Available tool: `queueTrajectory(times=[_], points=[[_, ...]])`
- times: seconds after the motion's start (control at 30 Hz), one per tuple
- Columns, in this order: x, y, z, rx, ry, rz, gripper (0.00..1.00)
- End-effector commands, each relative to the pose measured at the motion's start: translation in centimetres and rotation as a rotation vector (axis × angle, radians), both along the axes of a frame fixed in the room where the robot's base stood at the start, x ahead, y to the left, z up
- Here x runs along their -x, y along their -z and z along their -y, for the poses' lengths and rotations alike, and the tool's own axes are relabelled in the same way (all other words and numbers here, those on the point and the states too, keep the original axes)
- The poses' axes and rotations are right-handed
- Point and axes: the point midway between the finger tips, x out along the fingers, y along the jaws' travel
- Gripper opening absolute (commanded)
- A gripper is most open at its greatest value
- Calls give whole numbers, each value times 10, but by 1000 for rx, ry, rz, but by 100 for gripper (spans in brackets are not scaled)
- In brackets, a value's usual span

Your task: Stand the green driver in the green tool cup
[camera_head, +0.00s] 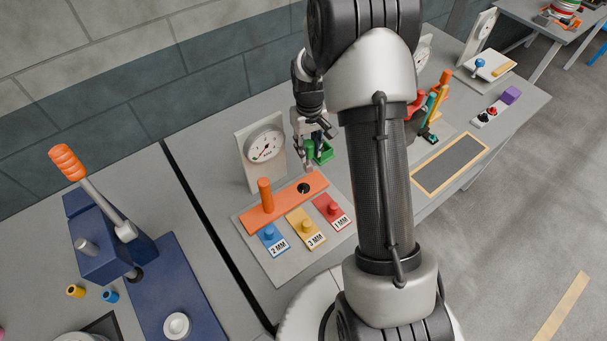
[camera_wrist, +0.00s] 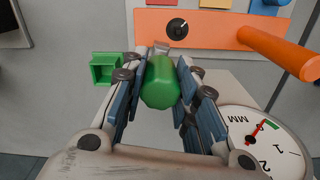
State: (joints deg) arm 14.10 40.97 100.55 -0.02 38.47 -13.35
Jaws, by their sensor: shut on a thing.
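My gripper (camera_head: 309,141) is shut on the green driver (camera_head: 309,151), above the grey bench near the dial gauge. In the wrist view the driver's green handle (camera_wrist: 160,84) sits between the two fingers, its end facing the camera; a short grey part shows past its far end. The rest of the shaft is hidden. The green tool cup (camera_head: 325,153) stands just right of the driver in the head view, partly behind my gripper. In the wrist view the square, open cup (camera_wrist: 107,68) lies left of the fingers, apart from the driver.
A dial gauge (camera_head: 265,146) stands to the left. An orange bar (camera_head: 284,203) with an upright handle and black hole lies in front, by blue (camera_head: 272,239), yellow (camera_head: 306,230) and red (camera_head: 333,211) labelled blocks. More tools (camera_head: 438,104) stand behind my arm.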

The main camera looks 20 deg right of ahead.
Motion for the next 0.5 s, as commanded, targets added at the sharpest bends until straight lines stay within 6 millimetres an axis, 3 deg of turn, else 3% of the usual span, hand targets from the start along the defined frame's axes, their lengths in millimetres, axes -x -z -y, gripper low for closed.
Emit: queueTrajectory(times=[0.2, 0.5], points=[[-38, -2, 41, 1, 4, 2, 0], [-80, -4, 85, 1, 3, 2, 0]])
